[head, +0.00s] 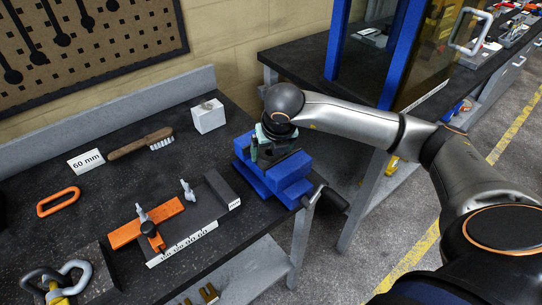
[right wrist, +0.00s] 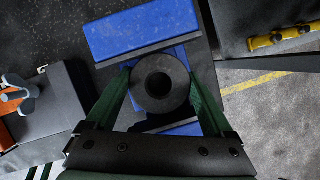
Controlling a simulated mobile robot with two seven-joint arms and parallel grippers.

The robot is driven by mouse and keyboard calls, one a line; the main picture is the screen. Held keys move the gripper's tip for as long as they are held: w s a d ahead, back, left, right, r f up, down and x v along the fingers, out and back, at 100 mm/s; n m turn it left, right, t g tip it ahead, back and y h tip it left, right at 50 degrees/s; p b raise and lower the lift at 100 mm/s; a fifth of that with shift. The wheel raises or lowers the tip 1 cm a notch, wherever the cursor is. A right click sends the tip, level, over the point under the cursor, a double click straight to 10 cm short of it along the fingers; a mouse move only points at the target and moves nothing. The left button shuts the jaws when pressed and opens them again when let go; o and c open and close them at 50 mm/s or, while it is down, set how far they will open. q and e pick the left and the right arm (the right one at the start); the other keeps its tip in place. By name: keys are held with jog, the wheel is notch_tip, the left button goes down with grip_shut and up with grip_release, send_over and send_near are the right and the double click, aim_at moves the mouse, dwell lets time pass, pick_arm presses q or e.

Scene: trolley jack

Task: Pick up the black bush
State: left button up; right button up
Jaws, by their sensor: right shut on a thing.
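The black bush (right wrist: 178,74) is a thick black ring with a round hole, seen end-on in the right wrist view. My right gripper (right wrist: 160,88) has its two green fingers on either side of it, shut on it. The bush is over the gap between the jaws of a blue vise (right wrist: 145,30); I cannot tell whether it still touches the vise. In the head view my right gripper (head: 265,145) is over the blue vise (head: 262,178) at the bench corner, and the bush is mostly hidden. My left gripper is not in view.
On the dark bench (head: 110,205) are a white block (head: 208,117), a wooden brush (head: 140,144), a "60 mm" card (head: 86,161), an orange link (head: 58,201) and a fixture with orange bars (head: 147,222). A shackle (head: 55,278) lies front left. The vise handle (head: 330,198) sticks out right.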

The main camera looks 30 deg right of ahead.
grip_shut()
jog(key=shift+r, duration=0.1)
